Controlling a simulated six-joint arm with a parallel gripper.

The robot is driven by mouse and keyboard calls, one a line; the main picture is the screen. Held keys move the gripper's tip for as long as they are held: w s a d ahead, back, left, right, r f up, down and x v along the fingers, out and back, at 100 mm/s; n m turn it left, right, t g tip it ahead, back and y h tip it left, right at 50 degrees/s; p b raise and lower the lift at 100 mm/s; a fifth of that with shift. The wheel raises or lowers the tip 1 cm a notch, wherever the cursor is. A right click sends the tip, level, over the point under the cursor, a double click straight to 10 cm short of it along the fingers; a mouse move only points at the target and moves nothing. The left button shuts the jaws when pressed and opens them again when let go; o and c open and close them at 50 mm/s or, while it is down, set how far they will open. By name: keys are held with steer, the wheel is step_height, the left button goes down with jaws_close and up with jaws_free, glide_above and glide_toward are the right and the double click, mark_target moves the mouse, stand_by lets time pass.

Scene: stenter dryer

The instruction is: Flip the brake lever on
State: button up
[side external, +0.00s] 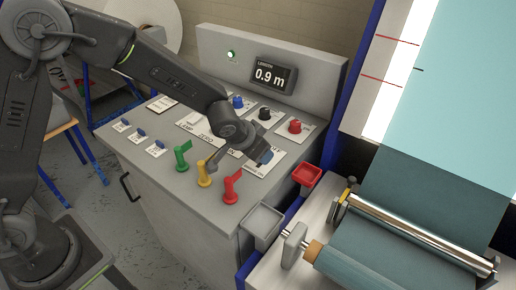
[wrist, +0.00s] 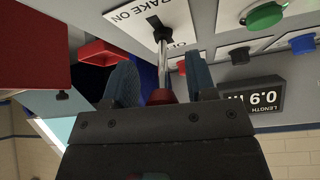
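The brake lever (wrist: 163,65) shows in the wrist view as a thin metal rod with a dark red knob (wrist: 162,97). It rises from a dark slot in a white plate (wrist: 135,17) with "BRAKE ON" lettering; other lettering on the plate is partly hidden. My gripper (wrist: 161,80) is open, with one blue-grey finger on each side of the lever and a visible gap to both. The knob sits between the fingers near the palm, partly hidden. In the side view my gripper (side external: 262,153) is low over the plate (side external: 255,169) and hides the lever.
Green (side external: 182,155), yellow (side external: 204,173) and red (side external: 230,187) handles stand along the panel's front. Blue (side external: 238,102), black (side external: 265,113) and red (side external: 295,126) knobs lie behind, below a 0.9 m display (side external: 270,76).

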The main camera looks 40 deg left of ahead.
steer(key=shift+r, duration=0.2)
steer(key=shift+s+r, duration=0.1)
steer(key=shift+r, duration=0.15)
steer(key=v, duration=1.3)
